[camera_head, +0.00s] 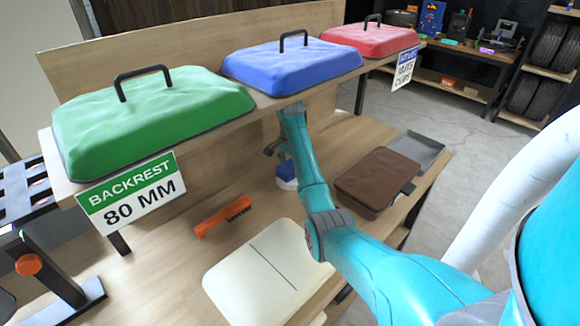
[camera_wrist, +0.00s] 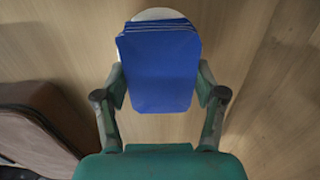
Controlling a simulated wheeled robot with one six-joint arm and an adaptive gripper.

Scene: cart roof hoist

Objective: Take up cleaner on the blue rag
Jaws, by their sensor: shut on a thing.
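The blue rag (camera_wrist: 158,75) is a folded, layered pad between the fingers of my gripper (camera_wrist: 160,90) in the wrist view. My gripper is shut on it. A pale round dish (camera_wrist: 158,14) shows behind the far edge of the rag; its inside is hidden, so I cannot see any cleaner. In the head view the blue rag (camera_head: 287,168) is at the white dish (camera_head: 287,185) on the lower bench top, below the shelf. I cannot tell whether rag and dish touch. My gripper (camera_head: 278,149) is partly hidden there behind my arm.
Green (camera_head: 150,115), blue (camera_head: 290,68) and red (camera_head: 370,39) pads lie on the raised shelf above my gripper. An orange brush (camera_head: 223,217), a cream panel (camera_head: 266,275), a brown cushion (camera_head: 376,180) and a grey tray (camera_head: 418,151) lie on the bench (camera_head: 165,270).

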